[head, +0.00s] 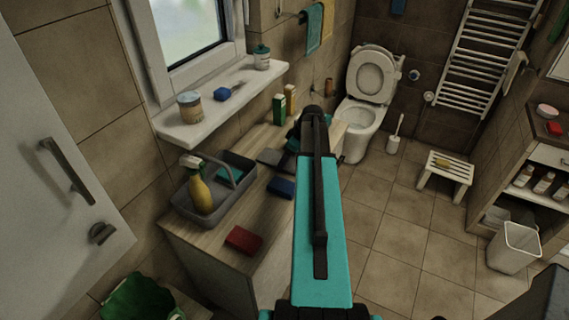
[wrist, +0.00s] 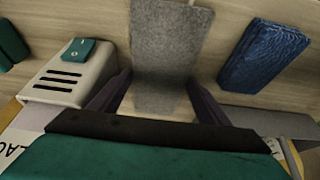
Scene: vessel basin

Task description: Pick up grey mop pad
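The grey mop pad (wrist: 172,45) lies flat on the wooden counter in the wrist view, running up from between my fingers. It also shows in the head view as a small grey patch (head: 269,157), partly hidden by my arm. My gripper (wrist: 158,82) is open, with one dark finger on each side of the pad's near end. Whether the fingers touch the pad or sit just above it I cannot tell. In the head view my teal arm hides most of the gripper.
A blue sponge (wrist: 264,54) lies close right of the pad. A pale slotted object (wrist: 75,78) stands left.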

